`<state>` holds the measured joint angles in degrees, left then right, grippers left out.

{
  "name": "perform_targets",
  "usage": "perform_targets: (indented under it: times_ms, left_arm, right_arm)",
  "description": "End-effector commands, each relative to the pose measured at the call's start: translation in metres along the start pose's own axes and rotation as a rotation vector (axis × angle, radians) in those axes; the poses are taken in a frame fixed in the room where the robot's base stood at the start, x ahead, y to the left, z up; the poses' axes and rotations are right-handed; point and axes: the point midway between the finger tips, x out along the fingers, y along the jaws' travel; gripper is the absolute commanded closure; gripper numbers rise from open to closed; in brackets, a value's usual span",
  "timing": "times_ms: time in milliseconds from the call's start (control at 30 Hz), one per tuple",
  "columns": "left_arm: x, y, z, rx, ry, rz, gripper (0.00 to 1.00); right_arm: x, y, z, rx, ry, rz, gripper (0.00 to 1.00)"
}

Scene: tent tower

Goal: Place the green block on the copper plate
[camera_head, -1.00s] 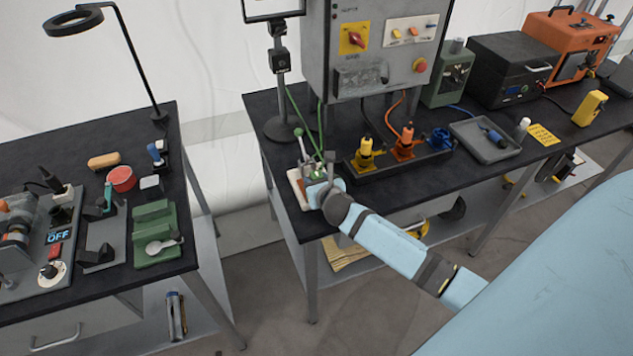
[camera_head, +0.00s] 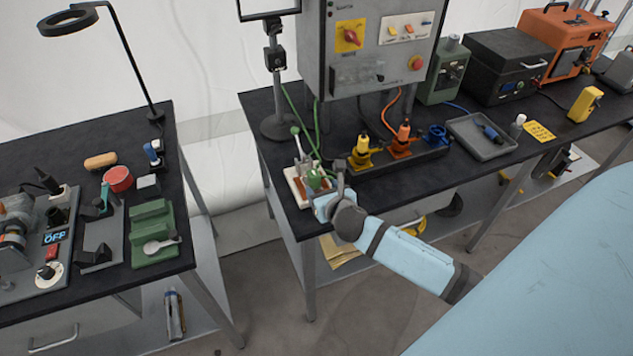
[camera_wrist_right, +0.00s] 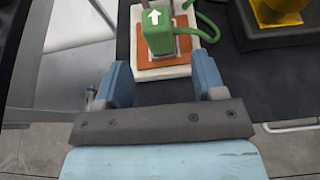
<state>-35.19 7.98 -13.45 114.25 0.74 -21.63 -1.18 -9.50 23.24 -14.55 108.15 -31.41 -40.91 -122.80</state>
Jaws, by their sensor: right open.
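The green block (camera_wrist_right: 157,38), with a white arrow on top, appears to stand upright on the copper plate (camera_wrist_right: 160,62). The plate lies on a white base at the near left corner of the right-hand bench. A green cable runs from the block. In the head view the block (camera_head: 315,180) is partly behind my right gripper (camera_head: 327,192), with the copper plate (camera_head: 302,186) beside it. In the wrist view my right gripper (camera_wrist_right: 162,74) is open and empty, its fingers apart on the near side of the block. My left gripper is not in view.
A black rail with yellow (camera_head: 362,152), orange (camera_head: 402,140) and blue connectors stands right of the base. The grey control cabinet (camera_head: 365,50) and a lamp stand (camera_head: 279,122) are behind. The left bench (camera_head: 105,250) is separated by a gap.

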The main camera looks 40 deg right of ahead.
Motion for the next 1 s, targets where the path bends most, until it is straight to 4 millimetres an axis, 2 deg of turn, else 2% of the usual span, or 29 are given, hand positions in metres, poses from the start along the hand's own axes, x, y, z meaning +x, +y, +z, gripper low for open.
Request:
perform_targets:
  times_ms: [100, 333, 467, 567, 800, 1000]
  left_arm:
    - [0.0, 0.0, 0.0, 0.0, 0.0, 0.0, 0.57]
    - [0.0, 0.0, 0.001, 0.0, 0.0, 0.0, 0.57]
    - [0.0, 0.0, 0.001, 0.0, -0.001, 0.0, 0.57]
    - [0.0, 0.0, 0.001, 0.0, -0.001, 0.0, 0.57]
    - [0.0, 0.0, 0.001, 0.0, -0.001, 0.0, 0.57]
    - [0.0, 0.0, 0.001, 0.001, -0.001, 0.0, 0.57]
  right_arm:
    - [-0.022, 0.0, -0.001, 0.0, 0.0, 0.001, 0.37]
    - [-0.043, 0.001, -0.003, 0.024, 0.005, 0.004, 0.37]
    - [-0.053, 0.011, -0.023, 0.232, 0.055, 0.038, 0.37]
    - [-0.068, 0.026, -0.052, 0.565, 0.138, 0.073, 0.37]
    - [-0.117, 0.069, -0.122, 1.592, 0.404, 0.041, 0.37]
    - [-0.157, 0.094, -0.157, 2.357, 0.585, -0.118, 0.37]
